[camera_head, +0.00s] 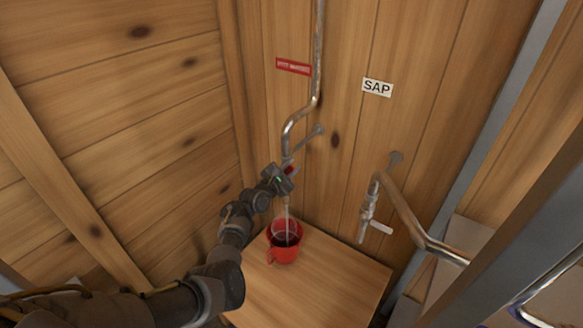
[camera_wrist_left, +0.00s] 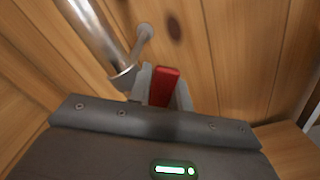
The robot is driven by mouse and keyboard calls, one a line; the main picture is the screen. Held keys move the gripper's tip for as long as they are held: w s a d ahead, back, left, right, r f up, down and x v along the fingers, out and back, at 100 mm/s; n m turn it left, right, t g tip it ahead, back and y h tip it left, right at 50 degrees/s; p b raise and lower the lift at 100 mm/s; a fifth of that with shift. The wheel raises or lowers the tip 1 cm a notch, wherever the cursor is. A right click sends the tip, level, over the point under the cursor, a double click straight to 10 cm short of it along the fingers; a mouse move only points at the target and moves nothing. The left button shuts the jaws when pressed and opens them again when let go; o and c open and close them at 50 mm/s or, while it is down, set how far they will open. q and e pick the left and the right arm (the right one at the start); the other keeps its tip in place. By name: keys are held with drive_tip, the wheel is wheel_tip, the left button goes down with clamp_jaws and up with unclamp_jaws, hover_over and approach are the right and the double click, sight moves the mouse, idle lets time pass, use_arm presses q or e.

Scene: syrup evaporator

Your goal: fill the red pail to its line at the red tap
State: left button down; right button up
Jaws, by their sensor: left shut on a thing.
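The red pail (camera_head: 285,256) stands upright on a wooden stand below the red tap's pipe. Its inside looks dark; the line and the exact level cannot be made out. A thin pale streak shows between the tap and the pail, and looks like a stream. My left gripper (camera_head: 288,171) is at the tap above the pail, shut on the red tap handle (camera_head: 291,169). In the left wrist view the red handle (camera_wrist_left: 164,84) sits between the fingers (camera_wrist_left: 165,95). The spout is largely hidden by the gripper. My right gripper is out of view.
The metal pipe (camera_head: 318,60) runs down the wooden wall beside a red label (camera_head: 293,67). A second tap (camera_head: 367,213) hangs to the right, under a white SAP sign (camera_head: 377,87). The wooden stand's top (camera_head: 320,285) is bare right of the pail.

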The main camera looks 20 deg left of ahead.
use_arm(q)
drive_tip(key=c, duration=1.3)
unclamp_jaws()
drive_tip(key=v, duration=1.1)
drive_tip(key=shift+w, duration=0.1)
